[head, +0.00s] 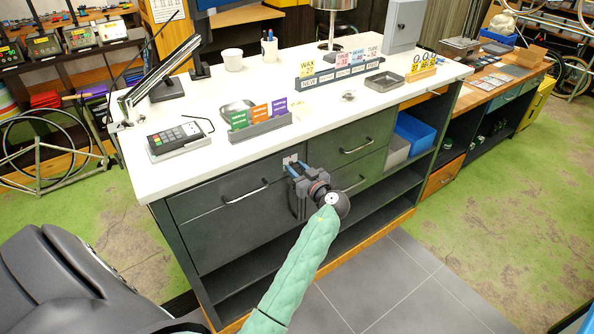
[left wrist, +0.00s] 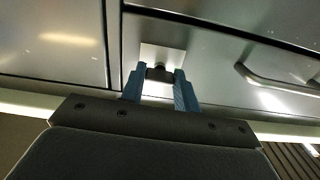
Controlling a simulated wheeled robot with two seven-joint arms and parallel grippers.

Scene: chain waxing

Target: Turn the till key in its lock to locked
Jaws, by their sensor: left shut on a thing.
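The till lock shows as a small pale square plate (head: 290,160) on the dark green front of the white-topped counter, between the wide left drawer and the smaller drawers on the right. In the left wrist view the plate (left wrist: 160,56) has a dark key (left wrist: 158,73) at its middle. My left gripper (head: 293,170) is at the lock; in the left wrist view its two blue fingers (left wrist: 160,84) are shut on the key's head, one on each side. The fingers hide part of the key, and the lock's markings are too small to read. My right gripper is out of view.
The left drawer's handle (head: 246,192) and the upper right drawer's handle (head: 357,147) stick out on both sides of the lock. A card terminal (head: 177,138) and a leaflet holder (head: 262,127) stand on the counter above. The floor in front is clear.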

